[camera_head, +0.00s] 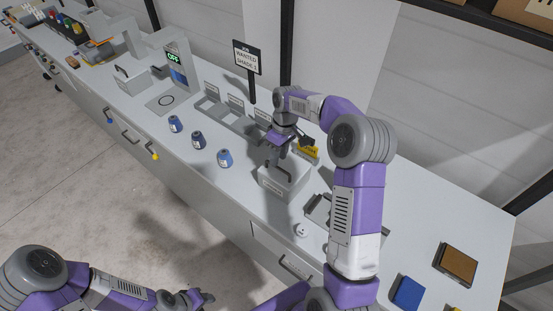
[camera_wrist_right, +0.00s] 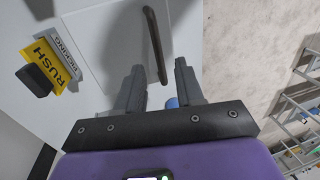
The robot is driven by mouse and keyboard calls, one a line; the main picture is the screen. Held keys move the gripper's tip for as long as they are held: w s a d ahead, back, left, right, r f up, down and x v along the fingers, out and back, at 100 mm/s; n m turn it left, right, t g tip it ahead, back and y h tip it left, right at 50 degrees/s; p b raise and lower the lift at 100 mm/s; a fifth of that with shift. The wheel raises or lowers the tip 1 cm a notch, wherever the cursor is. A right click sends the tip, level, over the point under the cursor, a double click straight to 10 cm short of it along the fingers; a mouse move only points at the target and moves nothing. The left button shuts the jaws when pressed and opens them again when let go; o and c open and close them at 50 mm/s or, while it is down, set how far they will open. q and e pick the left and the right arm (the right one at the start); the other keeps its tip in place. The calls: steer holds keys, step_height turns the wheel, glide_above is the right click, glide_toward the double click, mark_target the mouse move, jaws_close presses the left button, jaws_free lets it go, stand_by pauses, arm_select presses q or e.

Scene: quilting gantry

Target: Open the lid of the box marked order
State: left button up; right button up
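A light grey box (camera_head: 283,188) with a small label on its front stands on the counter under my right arm; the label is too small to read. In the right wrist view a dark bar handle (camera_wrist_right: 156,45) runs along the pale lid (camera_wrist_right: 115,40), which looks closed. My right gripper (camera_head: 277,160) points down just above the box. In the wrist view its fingers (camera_wrist_right: 160,85) are apart, with the handle's near end in line with the gap and no clear contact. My left gripper (camera_head: 203,298) is low at the bottom edge, away from the box; its finger gap is unclear.
A yellow RUSH tag (camera_wrist_right: 52,65) stands beside the box. A row of grey trays (camera_head: 235,115) and a sign on a post (camera_head: 247,57) are behind. A blue block (camera_head: 408,293) lies at right.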

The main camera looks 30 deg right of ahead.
mark_target(285, 164)
steer(key=shift+a+f, duration=0.15)
steer(key=shift+f, duration=0.5)
steer(key=shift+a+f, duration=0.15)
steer(key=shift+f, duration=0.5)
jaws_close()
stand_by(0.5)
